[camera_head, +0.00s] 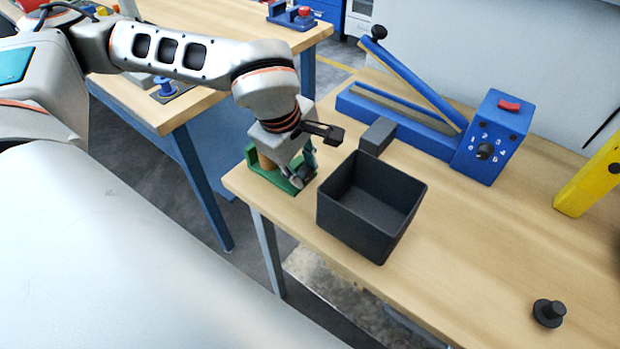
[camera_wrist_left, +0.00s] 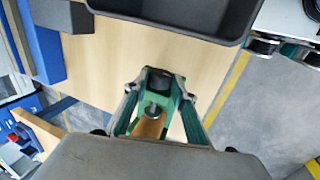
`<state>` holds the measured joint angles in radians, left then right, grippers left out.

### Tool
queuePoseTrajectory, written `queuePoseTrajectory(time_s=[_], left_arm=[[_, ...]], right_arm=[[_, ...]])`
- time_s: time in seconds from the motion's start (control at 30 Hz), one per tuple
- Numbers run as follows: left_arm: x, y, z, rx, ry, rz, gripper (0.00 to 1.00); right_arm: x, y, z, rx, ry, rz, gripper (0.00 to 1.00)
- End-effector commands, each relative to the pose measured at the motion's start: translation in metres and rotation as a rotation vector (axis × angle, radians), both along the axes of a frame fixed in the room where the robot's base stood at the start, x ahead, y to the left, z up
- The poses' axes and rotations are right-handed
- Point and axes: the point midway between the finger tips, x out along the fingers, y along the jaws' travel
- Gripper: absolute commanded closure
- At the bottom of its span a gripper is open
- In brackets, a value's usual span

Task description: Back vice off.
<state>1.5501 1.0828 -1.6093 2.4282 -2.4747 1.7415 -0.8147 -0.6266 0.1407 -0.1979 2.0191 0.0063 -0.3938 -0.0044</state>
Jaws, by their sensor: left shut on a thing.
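The green vice (camera_head: 289,183) stands at the near left corner of the wooden workbench. A copper-coloured cylinder (camera_head: 265,160) shows at its left side, partly behind my gripper. My left gripper (camera_head: 303,177) is down at the vice, shut on a part of it that the fingers mostly hide, probably its handle. In the left wrist view the fingers (camera_wrist_left: 160,100) stand either side of a small grey knob (camera_wrist_left: 153,111), with the copper-coloured cylinder (camera_wrist_left: 149,128) and green vice body (camera_wrist_left: 173,100) between them. I cannot tell exactly where the fingers touch. My right gripper is not in view.
A dark open bin (camera_head: 370,230) stands empty just right of the vice. A grey block (camera_head: 378,136) and a blue lever device with a dial box (camera_head: 485,140) stand behind. A black knob (camera_head: 548,313) is at front right. The bench's middle right is clear.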

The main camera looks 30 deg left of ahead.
Motion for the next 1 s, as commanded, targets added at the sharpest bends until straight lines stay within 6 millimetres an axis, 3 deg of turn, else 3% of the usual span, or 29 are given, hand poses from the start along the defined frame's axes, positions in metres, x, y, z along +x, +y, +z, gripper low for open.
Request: queuePoseTrajectory(time_s=[0.07,0.1,0.43,0.8,1.0], left_arm=[[0.001,0.001,0.001,0.001,-0.001,0.003,0.88],[0.001,0.001,0.001,0.001,-0.001,0.002,0.65],[0.001,0.0,0.001,0.001,0.008,0.001,0.65],[0.009,-0.001,0.005,0.023,0.276,0.001,0.65],[0.008,-0.001,0.001,0.026,0.325,0.0,0.65]], right_arm=[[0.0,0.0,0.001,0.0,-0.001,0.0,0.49],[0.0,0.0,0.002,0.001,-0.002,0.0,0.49],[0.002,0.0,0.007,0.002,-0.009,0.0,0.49],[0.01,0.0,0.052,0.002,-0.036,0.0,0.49],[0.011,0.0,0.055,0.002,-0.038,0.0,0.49]])
